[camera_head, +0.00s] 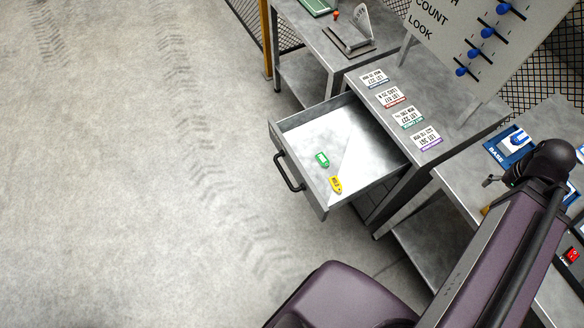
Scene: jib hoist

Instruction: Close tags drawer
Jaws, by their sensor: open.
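The tags drawer (330,206) is pulled far out of the grey metal cabinet, toward the left. A dark bar handle (287,172) is on its front panel. Inside the drawer lie a green tag (322,159) and a yellow tag (335,185), near the front right corner. My gripper (490,181) shows only as a small dark tip beside the black wrist at the right, over the side bench. It is open, well to the right of the drawer and apart from it. Most of the gripper is hidden or too small to make out.
Several labelled cards (408,118) lie on the cabinet top (466,128). A white board (470,40) with blue knobs stands behind. A blue base tray (510,146) and a red switch (572,255) are on the right bench. The floor (130,180) left of the drawer is clear.

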